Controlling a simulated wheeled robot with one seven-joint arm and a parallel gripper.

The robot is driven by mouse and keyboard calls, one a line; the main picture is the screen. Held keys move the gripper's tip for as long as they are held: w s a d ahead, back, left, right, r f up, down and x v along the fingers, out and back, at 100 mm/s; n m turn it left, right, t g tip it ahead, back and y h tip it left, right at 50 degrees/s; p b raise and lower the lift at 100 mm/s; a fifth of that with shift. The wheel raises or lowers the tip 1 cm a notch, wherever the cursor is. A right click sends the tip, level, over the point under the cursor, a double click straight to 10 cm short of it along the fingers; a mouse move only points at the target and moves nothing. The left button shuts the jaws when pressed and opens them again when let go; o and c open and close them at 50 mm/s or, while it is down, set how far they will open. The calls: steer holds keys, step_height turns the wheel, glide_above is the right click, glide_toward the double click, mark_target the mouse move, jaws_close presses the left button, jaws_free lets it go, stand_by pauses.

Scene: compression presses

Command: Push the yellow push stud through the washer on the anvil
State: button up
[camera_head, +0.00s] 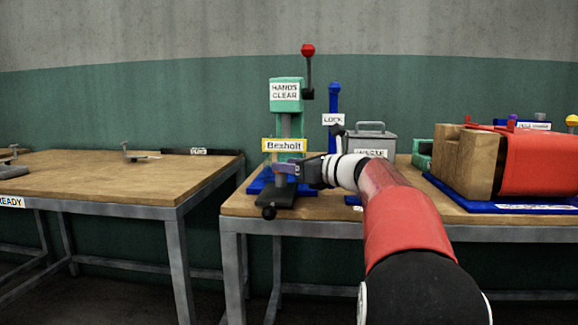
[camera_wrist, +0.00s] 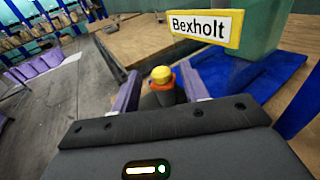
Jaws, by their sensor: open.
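A yellow-topped stud (camera_wrist: 161,75) shows in the wrist view between my two purple fingers, with an orange part and a dark round body under it. My gripper (camera_wrist: 159,82) is open, one finger on each side of the stud in the picture; I see no clear contact. In the head view my gripper (camera_head: 284,168) is at the front of the green press (camera_head: 287,126), below its yellow "Bexholt" label (camera_head: 284,145). The washer and the anvil cannot be clearly made out; the gripper covers that area in the head view.
The press has a red-knobbed lever (camera_head: 308,50) at upper right and a blue base (camera_head: 258,186). A blue "LOCK" post (camera_head: 334,104) and a grey waste bin (camera_head: 372,139) stand right of it. A brown block (camera_head: 468,160) is further right. The left table (camera_head: 120,180) is mostly clear.

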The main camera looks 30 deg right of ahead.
steer(key=v, duration=0.7)
steer(key=shift+s, duration=0.2)
steer(key=shift+d, duration=0.1)
